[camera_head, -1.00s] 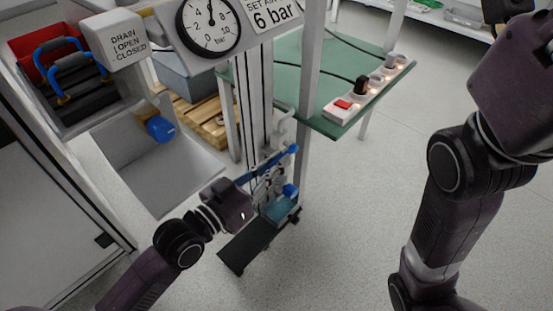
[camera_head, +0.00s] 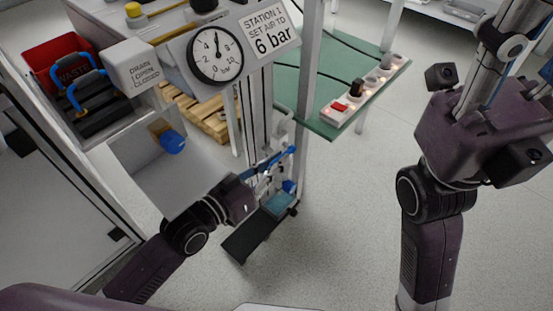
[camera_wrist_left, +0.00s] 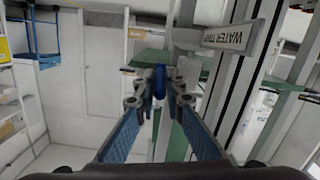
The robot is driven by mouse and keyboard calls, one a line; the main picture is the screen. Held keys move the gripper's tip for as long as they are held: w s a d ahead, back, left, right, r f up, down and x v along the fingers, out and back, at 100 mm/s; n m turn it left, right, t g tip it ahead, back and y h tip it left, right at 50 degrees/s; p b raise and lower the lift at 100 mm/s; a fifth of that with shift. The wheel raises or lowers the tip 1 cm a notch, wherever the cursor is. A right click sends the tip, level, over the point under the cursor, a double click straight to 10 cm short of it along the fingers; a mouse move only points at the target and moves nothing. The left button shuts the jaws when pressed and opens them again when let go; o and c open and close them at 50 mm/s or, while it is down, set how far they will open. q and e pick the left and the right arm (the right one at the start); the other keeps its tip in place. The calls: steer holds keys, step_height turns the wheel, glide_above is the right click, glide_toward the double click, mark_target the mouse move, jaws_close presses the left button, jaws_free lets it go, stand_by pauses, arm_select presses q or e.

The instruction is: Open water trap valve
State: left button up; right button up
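In the left wrist view, a narrow blue handle (camera_wrist_left: 160,82) shows between the tips of my left gripper (camera_wrist_left: 159,103), near a plate reading WATER TRAP (camera_wrist_left: 226,38). The fingers stand apart with visible gaps beside the handle. I cannot tell whether its end lies between the tips or just beyond. In the head view, my left gripper (camera_head: 284,170) is beside the grey post, low below the gauge; the handle cannot be made out there. My right gripper (camera_head: 510,60) is at the right edge, partly cut off, with its fingertips not clear.
A pressure gauge (camera_head: 215,54) and a 6 bar sign (camera_head: 268,30) stand above. A green table (camera_head: 325,122) holds a switch strip. Floor at centre right is clear.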

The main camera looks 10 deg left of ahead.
arm_select(q)
steer(key=o, duration=0.4)
steer(key=shift+v, duration=3.75)
steer(key=shift+c, duration=0.5)
